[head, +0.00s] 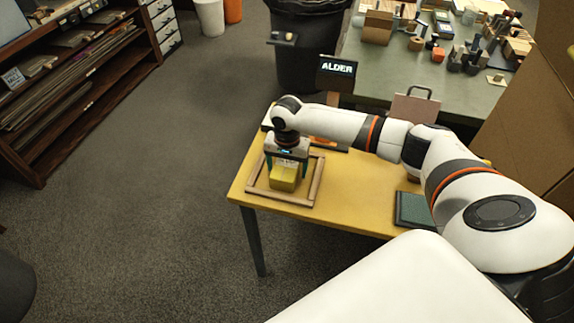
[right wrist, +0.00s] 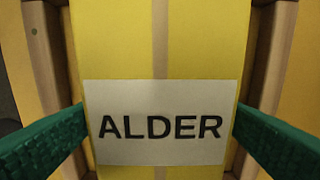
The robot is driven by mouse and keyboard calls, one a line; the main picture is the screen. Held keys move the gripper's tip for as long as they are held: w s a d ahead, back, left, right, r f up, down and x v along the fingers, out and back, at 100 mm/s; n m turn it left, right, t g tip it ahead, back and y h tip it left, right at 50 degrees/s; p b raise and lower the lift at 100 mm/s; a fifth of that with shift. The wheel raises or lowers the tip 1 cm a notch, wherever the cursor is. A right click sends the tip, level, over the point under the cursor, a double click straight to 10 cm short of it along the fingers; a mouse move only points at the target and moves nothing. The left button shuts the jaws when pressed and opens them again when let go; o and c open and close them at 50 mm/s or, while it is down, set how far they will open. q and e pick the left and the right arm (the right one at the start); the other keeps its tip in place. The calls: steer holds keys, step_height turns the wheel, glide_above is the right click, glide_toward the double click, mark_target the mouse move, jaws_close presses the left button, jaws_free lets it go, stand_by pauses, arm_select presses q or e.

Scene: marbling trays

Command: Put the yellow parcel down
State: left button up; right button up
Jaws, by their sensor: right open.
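The yellow parcel (head: 284,179) sits inside a wooden frame (head: 313,186) near the left end of the yellow table (head: 345,205). In the right wrist view the parcel (right wrist: 115,45) fills the middle, with a white label reading ALDER and a tan strip along it. My right gripper (head: 287,167) is directly above the parcel, jaws open, one green finger on each side of it. In the right wrist view the fingertips (right wrist: 160,128) lie close to the parcel's edges; I cannot tell whether they touch. The parcel's underside is hidden. My left gripper is not in view.
A dark sign (head: 337,69) reading ALDER stands behind the table. A dark green-topped tray (head: 413,210) lies on the table to the right. A cluttered green bench (head: 390,65) and a black bin (head: 305,55) stand behind. Open floor (head: 150,190) lies to the left.

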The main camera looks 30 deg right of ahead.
mark_target(287, 163)
step_height(287, 163, up, 12)
steer(key=shift+r, duration=0.15)
stand_by(0.4)
stand_by(0.4)
